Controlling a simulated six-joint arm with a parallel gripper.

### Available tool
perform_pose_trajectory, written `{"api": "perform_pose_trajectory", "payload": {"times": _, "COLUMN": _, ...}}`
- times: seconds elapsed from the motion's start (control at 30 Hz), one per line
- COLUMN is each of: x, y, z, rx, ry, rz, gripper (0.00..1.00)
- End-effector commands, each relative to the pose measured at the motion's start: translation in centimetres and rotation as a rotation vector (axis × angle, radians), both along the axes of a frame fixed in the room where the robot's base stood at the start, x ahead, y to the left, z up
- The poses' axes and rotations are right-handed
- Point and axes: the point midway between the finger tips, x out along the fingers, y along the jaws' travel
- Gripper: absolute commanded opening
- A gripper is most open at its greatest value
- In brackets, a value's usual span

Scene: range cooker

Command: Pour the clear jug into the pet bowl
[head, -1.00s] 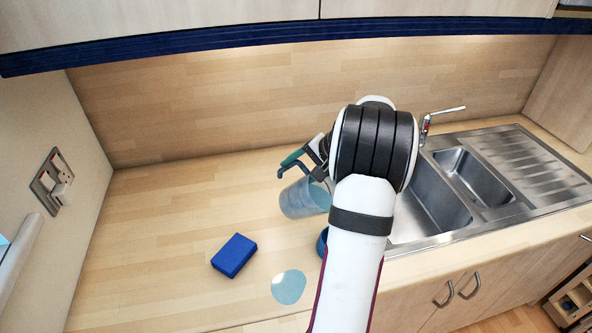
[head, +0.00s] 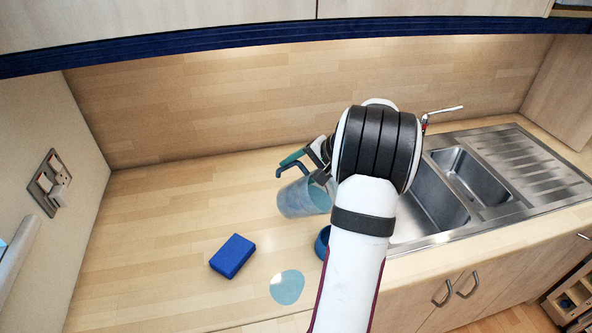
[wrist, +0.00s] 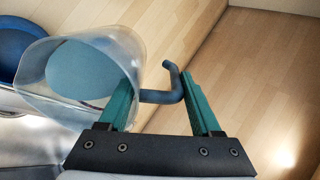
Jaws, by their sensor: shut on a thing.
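The clear jug (head: 303,198) holds pale blue liquid. It sits left of my arm in the head view, over the counter and somewhat tilted. In the wrist view the jug (wrist: 80,80) shows its open rim and the liquid inside. My gripper (wrist: 157,88) is shut on the jug's dark handle (wrist: 172,88), with the green fingers on either side of it. The dark blue pet bowl (head: 321,243) stands on the counter, mostly hidden behind my arm. In the wrist view part of the bowl (wrist: 14,45) shows at the left, beyond the jug's rim.
A flat, pale blue patch (head: 287,287) lies on the counter in front of the bowl; it looks like liquid. A blue block (head: 232,256) lies to its left. The steel sink (head: 440,210) is at the right. The counter's left and back are clear.

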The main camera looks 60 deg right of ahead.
Motion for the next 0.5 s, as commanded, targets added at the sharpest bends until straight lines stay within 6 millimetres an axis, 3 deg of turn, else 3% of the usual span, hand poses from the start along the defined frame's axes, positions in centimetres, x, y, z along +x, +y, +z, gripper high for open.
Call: {"api": "perform_pose_trajectory", "payload": {"times": 0.5, "x": -0.69, "y": -0.03, "z": 0.19, "rx": -0.001, "ry": -0.092, "rz": -0.002, "gripper": 0.0}}
